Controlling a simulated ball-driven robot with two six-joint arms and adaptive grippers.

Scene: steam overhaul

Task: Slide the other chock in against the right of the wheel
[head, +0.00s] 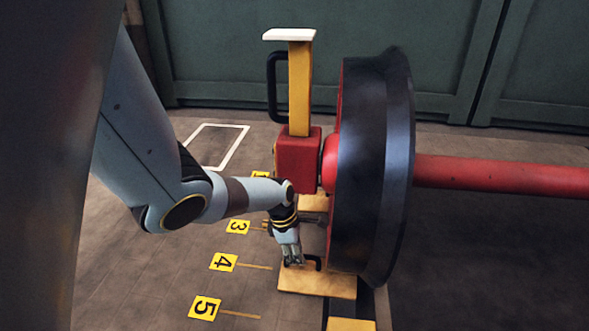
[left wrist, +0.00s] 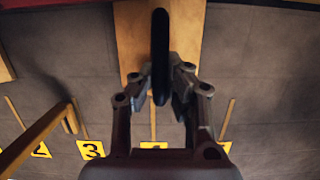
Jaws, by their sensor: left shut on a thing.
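The wheel (head: 372,170) stands upright, dark-rimmed with a red hub, on a red axle (head: 500,176). A wooden chock (head: 318,284) with a black handle (head: 315,262) lies low at the wheel's near lower side; I cannot tell whether it touches the tread. The chock also shows in the left wrist view (left wrist: 190,25), with its black handle (left wrist: 160,50) between my fingers. My left gripper (head: 293,262) is shut on that handle, pointing down over the chock. A second wooden piece (head: 314,203) shows beyond my gripper, partly hidden. My right gripper is not in view.
A red and yellow jack (head: 299,150) with a black handle stands just left of the wheel, behind my wrist. Yellow floor markers with numbers (head: 223,262) run along the left. Another wooden piece (head: 350,325) lies at the bottom edge. Green panels (head: 320,40) close the back.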

